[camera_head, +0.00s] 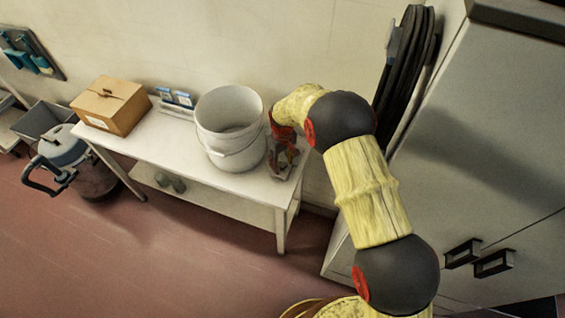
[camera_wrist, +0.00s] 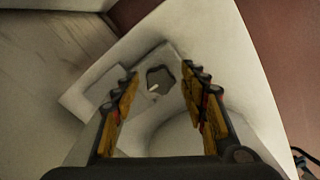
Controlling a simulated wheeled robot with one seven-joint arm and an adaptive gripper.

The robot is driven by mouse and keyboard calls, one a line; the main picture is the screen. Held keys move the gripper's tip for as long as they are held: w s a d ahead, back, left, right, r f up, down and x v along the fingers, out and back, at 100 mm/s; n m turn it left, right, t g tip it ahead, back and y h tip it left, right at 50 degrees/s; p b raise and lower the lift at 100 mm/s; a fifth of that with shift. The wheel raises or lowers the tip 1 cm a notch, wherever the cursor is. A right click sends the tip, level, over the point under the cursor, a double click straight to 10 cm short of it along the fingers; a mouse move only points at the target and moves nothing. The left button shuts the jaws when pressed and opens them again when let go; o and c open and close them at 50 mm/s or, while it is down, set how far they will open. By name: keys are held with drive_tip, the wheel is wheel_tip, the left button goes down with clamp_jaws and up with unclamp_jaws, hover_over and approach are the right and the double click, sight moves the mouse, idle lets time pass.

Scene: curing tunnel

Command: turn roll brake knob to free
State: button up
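The brake knob (camera_wrist: 160,79) is a small dark grey knob with scalloped edges and a pale pointer mark. It sits on a light flat plate (camera_wrist: 122,88) near the table's corner, and the pointer slants toward the lower left in the wrist view. My gripper (camera_wrist: 159,77) is open, its two yellow-padded fingers apart on the left and right of the knob in that view. Whether they touch the knob or stay above it, I cannot tell. In the head view my gripper (camera_head: 284,160) points down over the table's right end and hides the knob.
A white bucket (camera_head: 228,148) stands on the white table (camera_head: 168,140) just left of my gripper. A cardboard box (camera_head: 112,104) and small blue-white packs (camera_head: 174,97) stand further left. A grey cabinet (camera_head: 490,130) with dark handles is close on the right.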

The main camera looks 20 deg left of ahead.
sight(283, 165)
idle(0.3)
wheel_tip(283, 165, up, 12)
drive_tip(key=shift+f, duration=0.1)
idle(0.4)
idle(0.4)
